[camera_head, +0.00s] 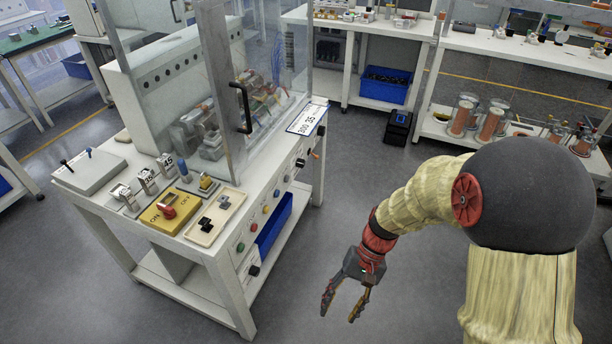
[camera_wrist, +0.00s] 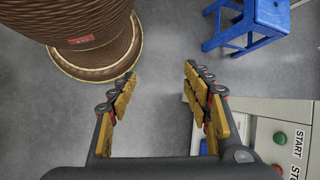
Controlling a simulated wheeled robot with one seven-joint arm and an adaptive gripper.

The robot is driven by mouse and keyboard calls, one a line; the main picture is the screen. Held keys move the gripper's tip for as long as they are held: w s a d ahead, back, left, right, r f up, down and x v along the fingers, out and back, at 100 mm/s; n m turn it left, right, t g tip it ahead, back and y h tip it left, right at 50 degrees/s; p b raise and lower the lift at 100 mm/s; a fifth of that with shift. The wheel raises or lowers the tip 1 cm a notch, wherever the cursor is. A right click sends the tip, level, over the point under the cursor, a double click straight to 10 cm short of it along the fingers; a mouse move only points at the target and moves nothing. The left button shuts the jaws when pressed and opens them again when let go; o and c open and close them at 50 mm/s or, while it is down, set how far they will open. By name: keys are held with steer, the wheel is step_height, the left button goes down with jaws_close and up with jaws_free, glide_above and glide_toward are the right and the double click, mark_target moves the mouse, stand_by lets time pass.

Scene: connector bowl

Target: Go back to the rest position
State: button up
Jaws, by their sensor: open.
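My gripper (camera_head: 341,303) hangs open and empty over the grey floor in the head view, to the right of the white workbench. Its fingers point downward and stand clear of the bench. In the wrist view my gripper (camera_wrist: 158,85) shows two spread fingers with yellow-brown pads and only floor between them. My arm comes from the right side of the head view, bent at the elbow.
The workbench (camera_head: 175,243) carries a yellow ON/OFF switch box (camera_head: 165,213), a tan tray (camera_head: 214,217) with black parts, and a clear enclosure. A blue stool (camera_wrist: 252,22) stands at the wrist view's upper right.

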steer(key=s+d+r+t+h+p, duration=0.1)
steer(key=s+d+r+t, duration=0.1)
steer(key=r, duration=0.8)
steer(key=s+d+r+n+t+h+p, duration=0.1)
steer(key=d+r+t, duration=0.3)
steer(key=r, duration=0.6)
steer(key=s+d+r+n+t+h+p, duration=0.1)
steer(key=d+r+t, duration=0.3)
steer(key=r, duration=0.6)
steer(key=shift+s+r+h+p, duration=0.4)
steer(key=shift+s+h+p, duration=0.15)
steer(key=shift+s, duration=0.25)
